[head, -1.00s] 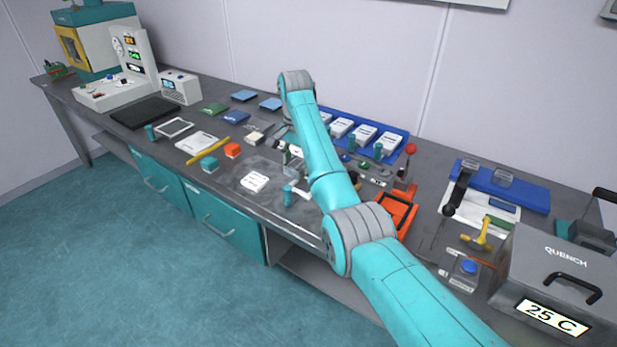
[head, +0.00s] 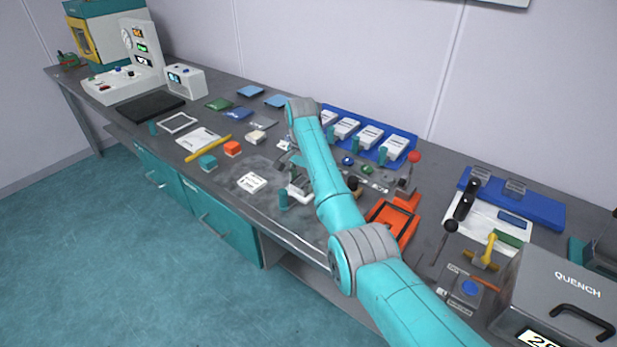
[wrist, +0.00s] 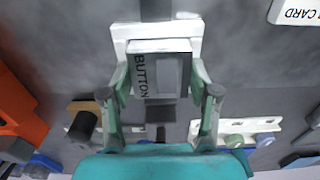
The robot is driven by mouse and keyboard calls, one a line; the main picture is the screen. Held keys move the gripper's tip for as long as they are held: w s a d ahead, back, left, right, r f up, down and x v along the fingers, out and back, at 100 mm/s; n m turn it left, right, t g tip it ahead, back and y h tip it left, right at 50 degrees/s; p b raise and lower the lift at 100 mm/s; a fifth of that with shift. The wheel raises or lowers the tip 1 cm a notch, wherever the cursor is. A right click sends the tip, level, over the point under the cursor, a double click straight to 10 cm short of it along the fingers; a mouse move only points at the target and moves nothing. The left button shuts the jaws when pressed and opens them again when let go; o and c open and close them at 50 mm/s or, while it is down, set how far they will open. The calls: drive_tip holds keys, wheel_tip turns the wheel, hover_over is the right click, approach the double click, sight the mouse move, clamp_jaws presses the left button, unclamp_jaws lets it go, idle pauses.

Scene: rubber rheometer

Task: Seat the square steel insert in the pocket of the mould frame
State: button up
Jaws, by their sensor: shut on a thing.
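In the wrist view a grey square steel block (wrist: 170,75) lies between the two teal fingers of my gripper (wrist: 160,88). A side of it or a part just beside it carries the word BUTTON. My gripper is shut on this block. A white square frame (wrist: 130,34) shows behind and beyond the block, close to it. I cannot tell whether the block is in its pocket or above it. In the head view my arm hides most of the gripper; a pale fixture (head: 299,190) shows beside the arm on the bench.
An orange tray (head: 378,240) stands to the right of my arm. A blue rack (head: 405,163) with white blocks is behind. The grey quench box (head: 560,265) is at far right.

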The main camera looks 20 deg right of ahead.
drive_tip(key=shift+d+f, duration=0.15)
drive_tip(key=o, duration=1.6)
drive_tip(key=shift+c, duration=0.2)
